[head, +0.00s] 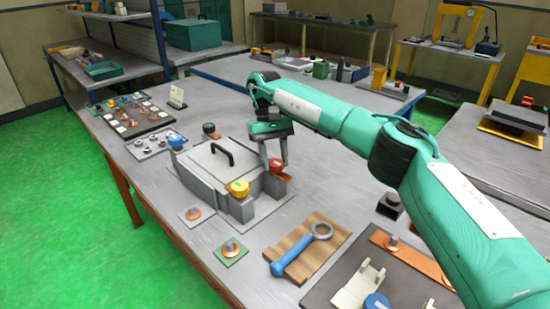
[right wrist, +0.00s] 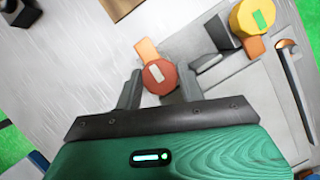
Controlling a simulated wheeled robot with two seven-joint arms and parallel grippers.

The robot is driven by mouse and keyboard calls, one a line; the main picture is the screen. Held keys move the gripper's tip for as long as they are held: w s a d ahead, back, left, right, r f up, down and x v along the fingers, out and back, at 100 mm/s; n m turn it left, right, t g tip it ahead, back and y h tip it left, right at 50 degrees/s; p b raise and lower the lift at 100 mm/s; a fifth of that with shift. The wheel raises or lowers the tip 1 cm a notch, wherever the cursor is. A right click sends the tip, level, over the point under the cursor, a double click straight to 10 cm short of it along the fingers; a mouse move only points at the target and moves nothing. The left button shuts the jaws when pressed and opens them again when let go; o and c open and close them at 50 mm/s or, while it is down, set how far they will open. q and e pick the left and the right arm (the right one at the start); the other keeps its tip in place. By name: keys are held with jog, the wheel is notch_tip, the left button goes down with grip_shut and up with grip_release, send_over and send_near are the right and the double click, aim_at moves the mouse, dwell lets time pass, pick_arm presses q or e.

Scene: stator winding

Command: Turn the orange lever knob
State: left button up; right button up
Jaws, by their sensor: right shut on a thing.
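The orange-red lever knob (head: 277,166) sits at the right front corner of the grey stator box (head: 205,170). In the right wrist view the knob (right wrist: 160,77) is round, with a pale mark on top and an orange lever arm sticking out on its far side. My right gripper (head: 275,158) reaches down over it from the back right. In the right wrist view the right gripper's fingers (right wrist: 160,88) stand on either side of the knob and are shut on it. My left gripper is not in view.
A yellow knob (head: 238,188) is on the box's front corner, with a blue knob (head: 175,140) and a black knob (head: 209,129) on its far side. A black handle (head: 222,153) tops the lid.

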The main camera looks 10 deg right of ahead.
jog(key=o, duration=1)
jog(key=shift+f, duration=0.25)
jog(key=shift+r, duration=0.1)
jog(key=shift+w+r, duration=0.3)
jog(key=shift+r, duration=0.3)
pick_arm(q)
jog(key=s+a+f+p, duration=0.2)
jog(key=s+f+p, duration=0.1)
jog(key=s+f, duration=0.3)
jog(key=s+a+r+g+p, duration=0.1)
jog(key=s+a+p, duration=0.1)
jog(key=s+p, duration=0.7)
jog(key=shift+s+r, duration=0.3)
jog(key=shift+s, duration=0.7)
pick_arm(e)
jog(key=v, duration=1)
jog(key=shift+w+a+r, duration=0.15)
jog(key=shift+r, duration=0.1)
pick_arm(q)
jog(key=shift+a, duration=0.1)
